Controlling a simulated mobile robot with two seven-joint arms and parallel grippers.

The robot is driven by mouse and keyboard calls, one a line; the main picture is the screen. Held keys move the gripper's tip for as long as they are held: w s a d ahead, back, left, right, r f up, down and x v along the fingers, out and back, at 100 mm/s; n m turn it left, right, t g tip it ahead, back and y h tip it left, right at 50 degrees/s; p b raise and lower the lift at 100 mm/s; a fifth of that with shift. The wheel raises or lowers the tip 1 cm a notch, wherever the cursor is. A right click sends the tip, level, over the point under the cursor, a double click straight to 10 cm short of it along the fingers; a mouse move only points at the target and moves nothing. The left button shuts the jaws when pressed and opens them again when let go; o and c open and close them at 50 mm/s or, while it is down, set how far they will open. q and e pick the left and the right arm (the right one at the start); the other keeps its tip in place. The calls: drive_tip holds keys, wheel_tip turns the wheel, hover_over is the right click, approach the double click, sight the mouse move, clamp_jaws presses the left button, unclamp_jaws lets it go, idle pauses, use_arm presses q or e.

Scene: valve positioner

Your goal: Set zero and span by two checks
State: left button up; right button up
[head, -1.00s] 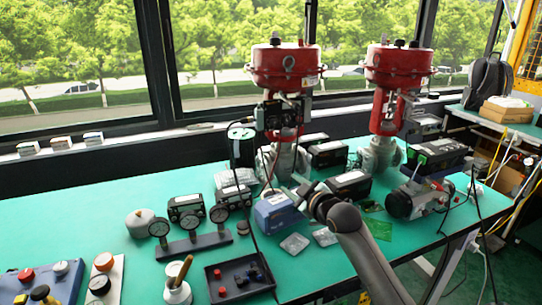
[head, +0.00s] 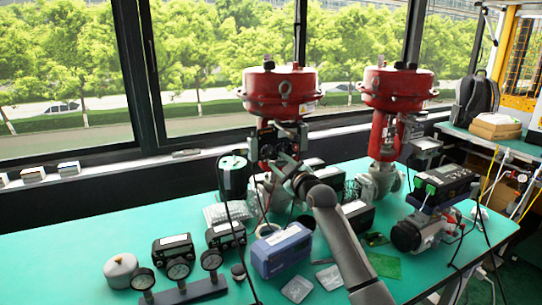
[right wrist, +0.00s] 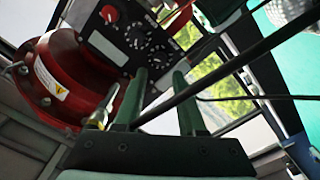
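The left valve has a red actuator (head: 280,90) with a dark positioner (head: 279,136) mounted below it. In the right wrist view, the positioner's black face (right wrist: 142,38) shows a red knob and several small dials and knobs; the red actuator (right wrist: 70,82) is at its left. My right gripper (head: 282,163) is just in front of and below the positioner. In the right wrist view its two green fingers (right wrist: 160,78) stand apart with nothing clearly held between them, pointing toward the panel; contact cannot be told. My left gripper is not in view.
A second red valve (head: 397,88) stands to the right. A blue box (head: 282,250), a gauge stand (head: 182,292) and a grey motor unit (head: 415,232) are on the green table (head: 75,250). A thin black cable (right wrist: 215,70) crosses close to my right fingers.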

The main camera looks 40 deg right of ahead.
sight(269, 153)
drive_tip(key=shift+x, duration=3.05)
clamp_jaws()
